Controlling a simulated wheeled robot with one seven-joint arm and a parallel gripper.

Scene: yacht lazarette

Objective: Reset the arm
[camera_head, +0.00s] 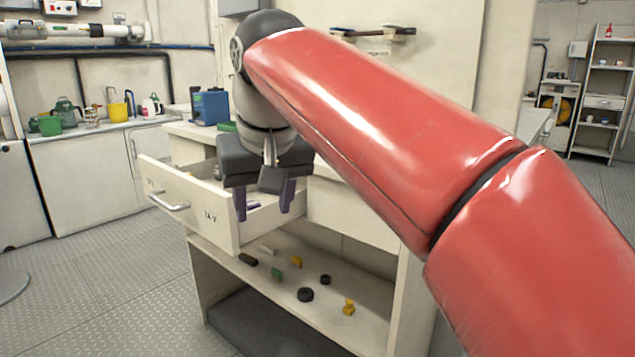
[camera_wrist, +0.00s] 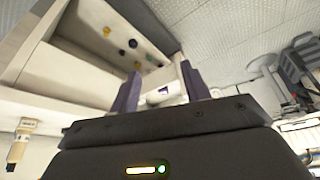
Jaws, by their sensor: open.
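My gripper (camera_head: 264,203) is open, with its two purple fingers pointing down over the pulled-out drawer (camera_head: 222,222) of the white cabinet. In the wrist view my gripper (camera_wrist: 160,90) shows both fingers apart, with nothing clearly held between them. A pale object with a dark purple part (camera_wrist: 160,97) shows between and beyond the fingers. My red arm crosses the head view from the lower right and hides part of the cabinet.
The open shelf (camera_head: 335,290) below the drawer holds several small items, among them a black ring (camera_head: 305,294) and a yellow piece (camera_head: 348,307). A blue box (camera_head: 210,107) stands on the cabinet top. Open floor (camera_head: 100,290) lies to the left.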

